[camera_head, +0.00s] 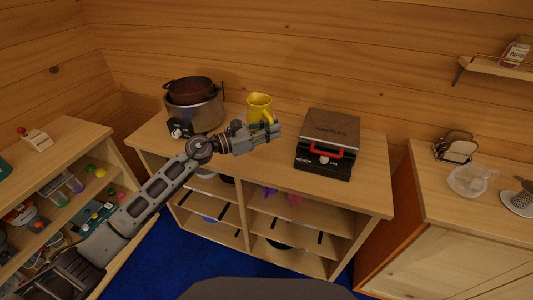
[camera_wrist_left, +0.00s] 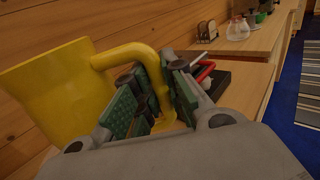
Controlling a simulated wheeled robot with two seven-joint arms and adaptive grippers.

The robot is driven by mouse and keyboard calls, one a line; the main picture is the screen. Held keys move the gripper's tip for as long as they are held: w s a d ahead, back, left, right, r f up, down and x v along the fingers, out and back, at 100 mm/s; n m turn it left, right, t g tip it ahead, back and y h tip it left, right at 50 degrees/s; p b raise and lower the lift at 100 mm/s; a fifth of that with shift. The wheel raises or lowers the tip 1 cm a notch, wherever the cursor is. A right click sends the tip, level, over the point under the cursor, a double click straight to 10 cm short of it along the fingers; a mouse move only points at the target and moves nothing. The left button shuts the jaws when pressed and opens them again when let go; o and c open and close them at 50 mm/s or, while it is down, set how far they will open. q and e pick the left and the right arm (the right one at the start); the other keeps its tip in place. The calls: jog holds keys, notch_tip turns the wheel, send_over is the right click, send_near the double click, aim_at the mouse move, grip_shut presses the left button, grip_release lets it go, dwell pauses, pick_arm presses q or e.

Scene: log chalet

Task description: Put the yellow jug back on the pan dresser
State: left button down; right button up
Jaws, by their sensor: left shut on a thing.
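The yellow jug (camera_head: 258,105) is upright at the middle of the wooden pan dresser (camera_head: 225,158), between the pots and the waffle maker. My left gripper (camera_head: 272,131) is in front of it, its arm coming in from the left. In the left wrist view, the green-padded fingers of the gripper (camera_wrist_left: 150,103) are shut around the handle of the yellow jug (camera_wrist_left: 52,92). The jug's base is hidden, so I cannot tell whether it touches the dresser top. My right gripper is not in view.
A steel pot with a brown pan (camera_head: 193,92) stands left of the jug. A black waffle maker (camera_head: 329,140) with a red handle stands right. Between the gripper and the waffle maker is a narrow bare strip. A cabinet (camera_head: 470,207) holds a toast rack and glass jug.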

aim_at(271, 142)
pick_arm(q)
notch_tip(271, 142, down, 4)
jog(key=shift+f, duration=1.2)
notch_tip(271, 142, down, 2)
jog(key=shift+f+b, duration=0.1)
jog(key=shift+b, duration=0.2)
jog(key=shift+f, duration=0.15)
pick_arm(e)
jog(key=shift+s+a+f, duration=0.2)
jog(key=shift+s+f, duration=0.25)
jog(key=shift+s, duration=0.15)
